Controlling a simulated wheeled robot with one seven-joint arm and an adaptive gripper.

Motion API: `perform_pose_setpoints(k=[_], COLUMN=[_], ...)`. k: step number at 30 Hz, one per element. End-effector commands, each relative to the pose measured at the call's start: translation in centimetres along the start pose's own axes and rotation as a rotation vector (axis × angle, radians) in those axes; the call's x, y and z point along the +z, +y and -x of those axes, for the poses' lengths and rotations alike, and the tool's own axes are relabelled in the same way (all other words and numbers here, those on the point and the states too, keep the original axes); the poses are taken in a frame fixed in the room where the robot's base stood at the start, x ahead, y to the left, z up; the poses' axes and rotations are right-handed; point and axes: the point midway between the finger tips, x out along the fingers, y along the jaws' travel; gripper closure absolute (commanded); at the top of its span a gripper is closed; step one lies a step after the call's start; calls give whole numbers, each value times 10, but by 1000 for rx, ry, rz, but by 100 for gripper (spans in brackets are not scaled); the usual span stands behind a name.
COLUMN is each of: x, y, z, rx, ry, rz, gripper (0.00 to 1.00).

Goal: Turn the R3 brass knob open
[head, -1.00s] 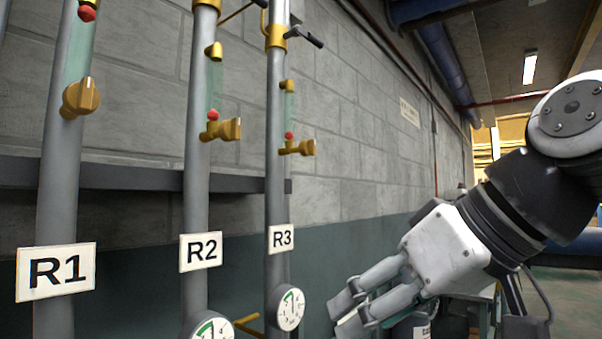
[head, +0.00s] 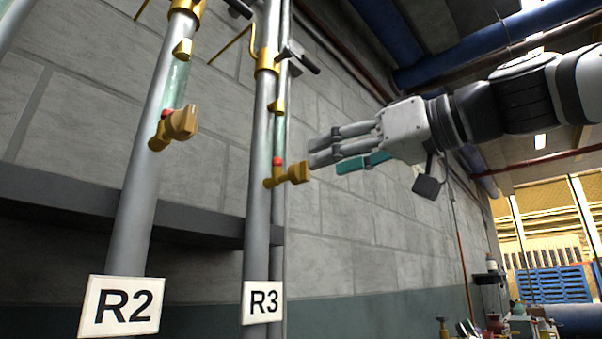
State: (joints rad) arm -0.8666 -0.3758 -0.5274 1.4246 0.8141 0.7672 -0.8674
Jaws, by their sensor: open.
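The R3 brass knob (head: 298,173) sticks out to the right from the grey R3 pipe (head: 258,225), just below a small red float (head: 277,161) in a green sight glass. The R3 label (head: 263,302) is lower on the same pipe. My gripper (head: 312,153) points left at about the knob's height, slightly above it in the picture. Its fingers are open and empty, and their tips look close to the knob. I cannot tell the exact gap in depth. A teal part (head: 362,163) shows below the fingers.
The R2 pipe with its brass knob (head: 182,122) and R2 label (head: 121,306) stands to the left. A dark horizontal rail (head: 60,198) runs behind the pipes along the block wall. A black-handled valve (head: 303,58) is above the R3 knob.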

Motion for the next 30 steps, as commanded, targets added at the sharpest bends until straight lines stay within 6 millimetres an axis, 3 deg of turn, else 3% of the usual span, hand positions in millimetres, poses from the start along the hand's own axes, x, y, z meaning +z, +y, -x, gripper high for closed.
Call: perform_pose_setpoints(k=[6, 12, 25, 26, 30], x=[0, 0, 0, 0, 0], y=[0, 0, 0, 0, 0], z=[-43, -68, -78, -78, -78], rx=[0, 0, 1, 1, 1], ry=[-2, -1, 0, 0, 0], rz=[1, 0, -1, -1, -1], gripper=[52, 52, 52, 54, 86])
